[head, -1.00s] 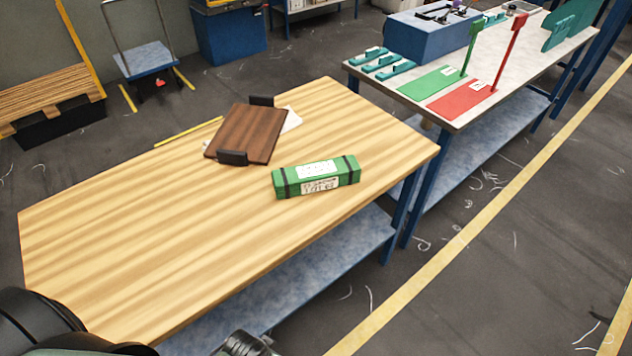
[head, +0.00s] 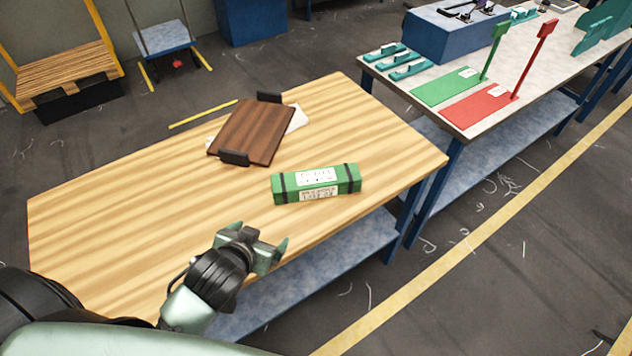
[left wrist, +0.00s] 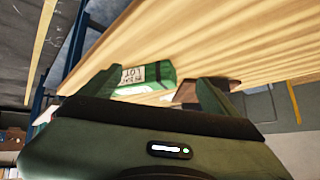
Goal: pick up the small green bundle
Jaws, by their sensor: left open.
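The small green bundle (head: 290,187) lies on the wooden table (head: 120,220), near its front right edge. It is a long green block with two dark straps and white labels. My left gripper (head: 272,243) is open and empty, at the table's front edge, below and left of the bundle in the head view. In the left wrist view the bundle (left wrist: 165,74) shows beyond the two open fingers (left wrist: 160,90), apart from them, and is partly hidden. My right gripper is not in view.
A dark brown board (head: 250,135) with black clips lies behind the bundle, over a white sheet (head: 298,118). A second table (head: 405,78) at right holds green and red plates with upright posts and a blue box (head: 440,45). The table's left half is clear.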

